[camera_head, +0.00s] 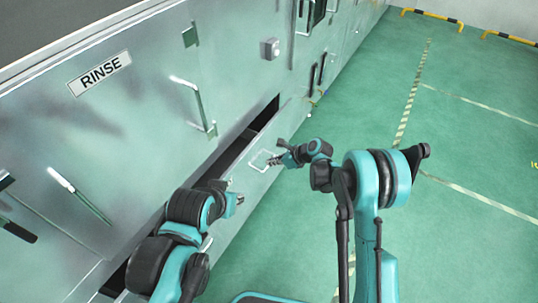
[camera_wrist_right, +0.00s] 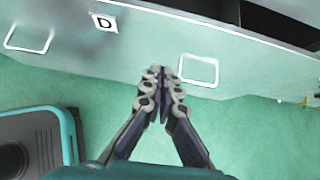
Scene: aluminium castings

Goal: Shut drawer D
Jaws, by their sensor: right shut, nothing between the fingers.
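Drawer D (camera_head: 246,178) is a long, pale metal drawer front standing out from the machine, with a dark gap behind its top edge. The wrist view shows its front (camera_wrist_right: 140,50) with a D label (camera_wrist_right: 103,22), a left square handle (camera_wrist_right: 28,38) and a right square handle (camera_wrist_right: 198,70). My right gripper (camera_head: 274,161) is shut and empty, in front of the drawer by the right handle. It also shows in the wrist view (camera_wrist_right: 161,72), just left of that handle; contact cannot be told. My left gripper (camera_head: 239,199) is near the drawer front; its fingers are too small to judge.
The machine wall has a RINSE label (camera_head: 100,73), door handles (camera_head: 198,105) and a grey box switch (camera_head: 269,48). Green floor (camera_head: 470,130) with striped lines is clear to the right. Yellow-black barriers (camera_head: 432,17) stand far back.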

